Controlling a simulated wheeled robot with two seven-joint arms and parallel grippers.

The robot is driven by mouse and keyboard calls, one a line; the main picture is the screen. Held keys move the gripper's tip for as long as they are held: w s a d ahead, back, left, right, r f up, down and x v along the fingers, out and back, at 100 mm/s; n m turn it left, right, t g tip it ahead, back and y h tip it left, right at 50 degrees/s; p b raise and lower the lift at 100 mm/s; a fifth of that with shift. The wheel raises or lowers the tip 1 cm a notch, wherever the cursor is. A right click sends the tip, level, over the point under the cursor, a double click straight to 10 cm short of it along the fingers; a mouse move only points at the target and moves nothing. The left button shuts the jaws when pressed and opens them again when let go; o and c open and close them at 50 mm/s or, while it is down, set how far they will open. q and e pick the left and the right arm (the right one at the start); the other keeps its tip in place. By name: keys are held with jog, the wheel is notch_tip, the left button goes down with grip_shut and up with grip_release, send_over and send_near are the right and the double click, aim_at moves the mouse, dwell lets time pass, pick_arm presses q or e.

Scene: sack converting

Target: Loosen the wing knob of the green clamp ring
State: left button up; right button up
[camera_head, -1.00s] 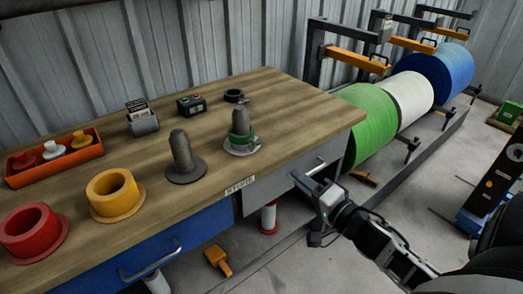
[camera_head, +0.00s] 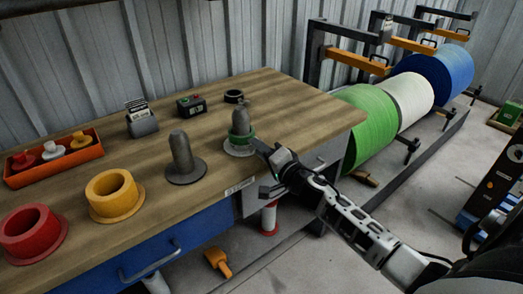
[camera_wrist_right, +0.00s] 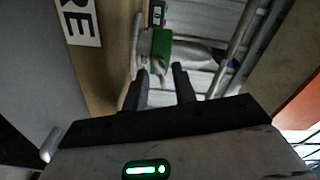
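The green clamp ring (camera_head: 242,139) sits around the base of a grey upright post (camera_head: 240,119) with a pale flange, near the front right of the bench. In the right wrist view the green ring (camera_wrist_right: 161,46) shows ahead of the fingertips, roughly in line with the space between them. I cannot make out the wing knob clearly. My right gripper (camera_head: 262,168) is at the bench's front edge, just right of and nearer than the ring. In the right wrist view its two dark fingers (camera_wrist_right: 161,82) stand apart with nothing between them. My left gripper is not in view.
A second grey post (camera_head: 182,155), a yellow flanged ring (camera_head: 115,194) and a red one (camera_head: 32,232) stand left on the bench (camera_head: 215,105). An orange tray (camera_head: 20,172), a button box (camera_head: 191,105) and a black ring (camera_head: 234,96) lie behind. Coloured rolls (camera_head: 368,125) stand at right.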

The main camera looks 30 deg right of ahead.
grip_shut()
